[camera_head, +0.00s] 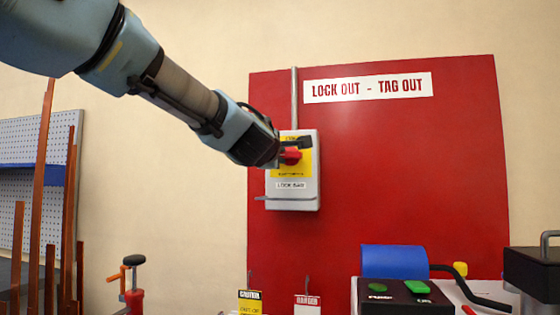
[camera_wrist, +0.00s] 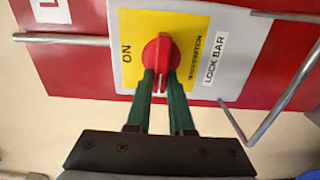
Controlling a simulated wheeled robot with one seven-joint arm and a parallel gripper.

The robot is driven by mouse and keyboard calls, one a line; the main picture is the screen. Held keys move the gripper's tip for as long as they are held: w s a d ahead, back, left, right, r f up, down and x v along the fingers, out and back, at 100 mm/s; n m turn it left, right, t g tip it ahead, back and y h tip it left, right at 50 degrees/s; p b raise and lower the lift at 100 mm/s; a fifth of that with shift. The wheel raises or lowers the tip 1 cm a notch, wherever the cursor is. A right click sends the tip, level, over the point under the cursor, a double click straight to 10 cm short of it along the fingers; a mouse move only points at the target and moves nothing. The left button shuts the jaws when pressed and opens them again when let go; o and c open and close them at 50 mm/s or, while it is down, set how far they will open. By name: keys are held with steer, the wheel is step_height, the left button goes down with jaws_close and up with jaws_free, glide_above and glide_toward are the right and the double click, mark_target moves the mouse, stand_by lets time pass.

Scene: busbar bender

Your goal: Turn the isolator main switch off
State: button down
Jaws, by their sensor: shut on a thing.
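The isolator main switch is a grey box (camera_head: 308,188) with a yellow plate (camera_wrist: 184,20) on the red board. Its red rotary knob (camera_wrist: 160,52) sits in the middle of the plate; in the head view the red knob (camera_head: 291,156) is partly hidden by my gripper. In the wrist view the knob's handle ridge runs up and down the picture, across the line towards the word ON at its left. My gripper (camera_wrist: 163,74) has its two green fingers on either side of the knob's lower end, closed on it. In the head view my gripper (camera_head: 282,152) reaches the box from the upper left.
A metal lock bar (camera_wrist: 262,118) sticks out beside the box. A grey conduit (camera_head: 294,100) runs up from it. Tags (camera_head: 250,302) hang low on the red board (camera_head: 420,170). A blue roll (camera_head: 393,262) and a black control box (camera_head: 405,296) stand lower right; copper bars (camera_head: 40,190) stand left.

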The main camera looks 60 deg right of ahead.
stand_by(0.5)
steer(key=c, duration=0.8)
jaws_free()
steer(key=b+v, duration=0.2)
steer(key=v, duration=0.8)
steer(key=shift+s+a+b, duration=0.15)
steer(key=shift+a+b, duration=0.2)
steer(key=shift+a, duration=0.05)
